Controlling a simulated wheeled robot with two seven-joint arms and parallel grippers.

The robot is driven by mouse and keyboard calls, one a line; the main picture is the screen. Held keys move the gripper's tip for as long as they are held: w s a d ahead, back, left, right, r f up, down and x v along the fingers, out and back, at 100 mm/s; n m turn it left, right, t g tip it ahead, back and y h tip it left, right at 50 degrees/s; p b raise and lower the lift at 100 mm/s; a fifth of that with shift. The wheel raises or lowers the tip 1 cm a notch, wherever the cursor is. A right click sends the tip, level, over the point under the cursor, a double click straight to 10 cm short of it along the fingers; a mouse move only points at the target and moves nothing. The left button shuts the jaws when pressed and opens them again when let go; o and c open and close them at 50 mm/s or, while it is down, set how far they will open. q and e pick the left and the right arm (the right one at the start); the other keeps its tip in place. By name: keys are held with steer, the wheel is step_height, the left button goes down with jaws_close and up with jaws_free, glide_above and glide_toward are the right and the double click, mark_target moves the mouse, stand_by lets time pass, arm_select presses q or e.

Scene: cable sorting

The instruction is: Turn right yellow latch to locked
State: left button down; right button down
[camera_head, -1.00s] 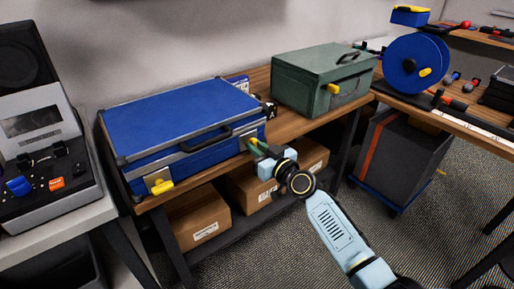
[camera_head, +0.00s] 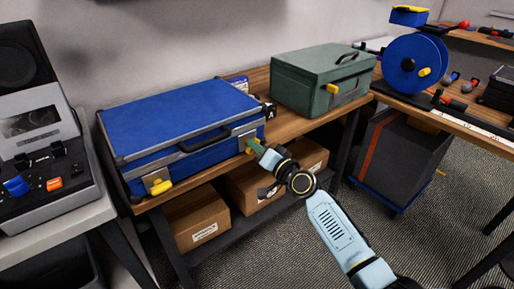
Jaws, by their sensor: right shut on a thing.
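The blue case (camera_head: 180,118) lies closed on the wooden bench, with grey edges and a black handle (camera_head: 205,141) on its front. The left yellow latch (camera_head: 160,187) sits on a metal plate at the front left, its yellow lever lying roughly sideways. The right yellow latch (camera_head: 249,151) is at the front right, by a metal plate, and is mostly hidden by my right gripper (camera_head: 254,147). That gripper is shut on the right latch; the latch's exact angle is hard to tell. My left gripper is not in view.
A green metal box (camera_head: 310,85) with a yellow latch stands right of the case. A blue cable reel (camera_head: 408,62) stands on the right-hand bench. Cardboard boxes (camera_head: 200,217) sit on the shelf below. A grey console (camera_head: 45,175) is at the left.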

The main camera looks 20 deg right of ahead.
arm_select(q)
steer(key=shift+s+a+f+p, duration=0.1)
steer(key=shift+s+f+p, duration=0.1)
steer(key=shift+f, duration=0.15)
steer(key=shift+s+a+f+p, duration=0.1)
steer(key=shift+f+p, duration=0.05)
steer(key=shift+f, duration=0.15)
arm_select(e)
steer(key=shift+f+m, duration=0.15)
steer(key=shift+m, duration=1.95)
steer(key=shift+f+m, duration=0.1)
steer(key=shift+m, duration=2)
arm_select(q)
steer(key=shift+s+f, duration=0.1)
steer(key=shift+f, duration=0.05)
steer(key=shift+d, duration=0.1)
arm_select(e)
steer(key=c, duration=1.4)
jaws_free()
steer(key=shift+s+d, duration=0.1)
